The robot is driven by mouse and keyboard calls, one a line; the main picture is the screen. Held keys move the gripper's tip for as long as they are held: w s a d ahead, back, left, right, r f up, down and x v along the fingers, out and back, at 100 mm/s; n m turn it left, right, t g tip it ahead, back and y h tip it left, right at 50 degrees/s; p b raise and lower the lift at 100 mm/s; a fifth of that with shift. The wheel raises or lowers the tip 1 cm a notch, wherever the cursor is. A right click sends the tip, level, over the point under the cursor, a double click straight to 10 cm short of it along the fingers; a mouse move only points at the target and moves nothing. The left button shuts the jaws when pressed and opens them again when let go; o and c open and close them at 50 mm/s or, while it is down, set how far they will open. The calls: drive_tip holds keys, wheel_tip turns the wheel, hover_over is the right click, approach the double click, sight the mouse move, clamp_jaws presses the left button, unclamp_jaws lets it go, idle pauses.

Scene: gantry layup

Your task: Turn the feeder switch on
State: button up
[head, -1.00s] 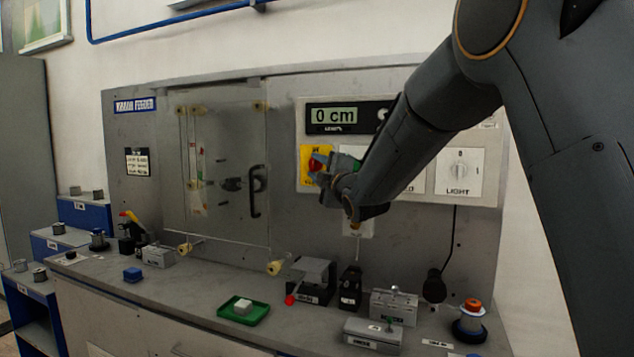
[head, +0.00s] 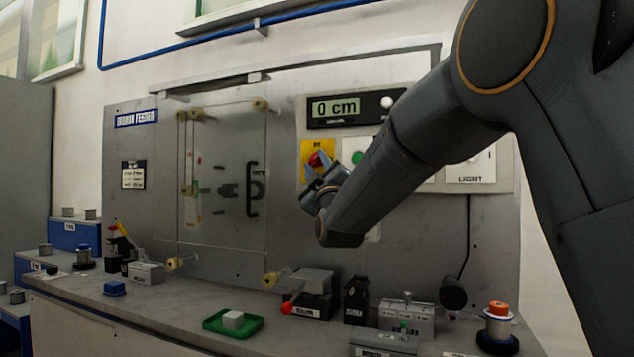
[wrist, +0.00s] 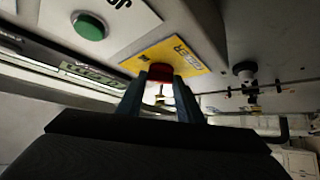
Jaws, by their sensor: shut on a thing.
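The feeder switch is a red knob (head: 318,159) on a yellow plate (head: 308,147) on the grey panel, left of a green button (head: 357,157). My gripper (head: 317,172) is at the plate, with its fingers shut on the red knob. In the wrist view the two fingers (wrist: 160,84) reach up to the yellow plate (wrist: 183,57), with the red knob (wrist: 160,70) between their tips. The fingers and wrist hide part of the knob and the lower plate, so I cannot tell which way the knob is turned.
A display (head: 345,109) reading 0 cm is above the plate. A clear door (head: 235,200) with a black handle is to the left.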

drive_tip(key=m+t+h+b, duration=0.1)
drive_tip(key=m+h+b, duration=0.2)
drive_tip(key=m+b, duration=0.1)
drive_tip(key=f+m+t+h+b, duration=0.1)
drive_tip(key=m+h, duration=0.1)
drive_tip(key=m, duration=0.1)
drive_tip(key=shift+w+a+t+h+b, duration=0.2)
drive_tip(key=shift+a+t+h+b, duration=0.1)
drive_tip(key=shift+a+b, duration=0.1)
drive_tip(key=m+h+b, duration=0.1)
drive_tip(key=m+h, duration=0.3)
drive_tip(key=m+h+b, duration=0.2)
drive_tip(key=m+h, duration=0.2)
drive_tip(key=m, duration=0.1)
drive_tip(key=shift+a+r+h, duration=0.1)
drive_tip(key=shift+a+h, duration=0.1)
drive_tip(key=shift+h, duration=0.2)
drive_tip(key=shift+r+m+g+h+b, duration=0.1)
drive_tip(key=shift+m+g+h+b, duration=0.2)
drive_tip(key=shift+m+g+h, duration=0.4)
drive_tip(key=o, duration=1.1)
drive_tip(key=shift+v, duration=3.9)
drive_tip(key=shift+w, duration=0.1)
